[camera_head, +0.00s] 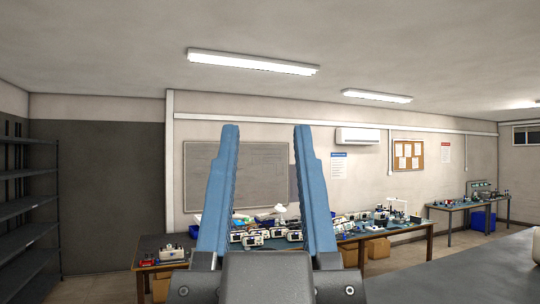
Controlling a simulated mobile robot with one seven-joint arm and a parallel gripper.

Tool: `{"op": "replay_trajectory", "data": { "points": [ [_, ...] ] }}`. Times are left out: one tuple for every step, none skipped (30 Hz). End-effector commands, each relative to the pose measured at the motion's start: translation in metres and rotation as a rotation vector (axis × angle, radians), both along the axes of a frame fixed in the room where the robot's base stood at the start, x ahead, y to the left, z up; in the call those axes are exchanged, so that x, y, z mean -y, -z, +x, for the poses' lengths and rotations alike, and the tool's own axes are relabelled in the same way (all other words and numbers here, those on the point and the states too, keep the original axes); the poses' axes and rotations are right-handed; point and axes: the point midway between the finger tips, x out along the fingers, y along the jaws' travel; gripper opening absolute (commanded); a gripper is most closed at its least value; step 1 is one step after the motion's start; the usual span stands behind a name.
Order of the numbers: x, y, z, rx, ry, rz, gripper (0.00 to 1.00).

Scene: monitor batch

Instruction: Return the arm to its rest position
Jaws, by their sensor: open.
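My gripper (267,135) stands upright in the middle of the head view, with its two blue fingers pointing up. The fingers are wide apart and nothing is between the tips. The dark body of the gripper shows at the bottom edge. The rest of my arm is out of view. The gripper is in front of the far workbench and hides part of it.
A long workbench (146,250) holding several monitors (254,240) stands beyond the gripper. A grey surface (450,275) lies at the lower right. Empty dark shelves (30,205) stand at left. A second bench (455,206) is at far right. The space around the fingertips looks clear.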

Motion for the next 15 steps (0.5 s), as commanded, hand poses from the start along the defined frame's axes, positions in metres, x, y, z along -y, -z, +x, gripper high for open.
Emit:
{"op": "replay_trajectory", "data": {
  "points": [
    [0.000, 0.000, 0.000, 0.001, 0.001, 0.001, 0.49],
    [0.000, 0.000, 0.000, 0.000, 0.001, 0.001, 0.49],
    [0.000, 0.000, 0.000, 0.000, 0.000, 0.000, 0.49],
    [0.000, 0.000, 0.000, 0.000, 0.001, -0.001, 0.49],
    [0.000, 0.000, 0.000, -0.001, 0.001, -0.001, 0.49],
    [0.000, 0.000, 0.000, -0.001, 0.001, -0.001, 0.49],
    [0.000, 0.000, 0.000, -0.001, 0.001, -0.001, 0.49],
    [0.000, 0.001, 0.001, -0.001, 0.001, -0.001, 0.49],
    [0.000, 0.003, 0.001, -0.002, 0.001, -0.001, 0.49],
    [0.000, 0.005, 0.001, -0.002, 0.001, -0.001, 0.49],
    [0.000, 0.007, 0.001, -0.002, 0.001, -0.001, 0.49],
    [0.000, 0.012, 0.001, -0.002, 0.001, -0.001, 0.49],
    [0.000, 0.016, 0.001, -0.002, 0.002, -0.002, 0.49],
    [0.000, 0.020, 0.001, -0.002, 0.002, -0.002, 0.49],
    [0.000, 0.027, 0.001, -0.002, 0.004, -0.002, 0.49]
  ]
}}
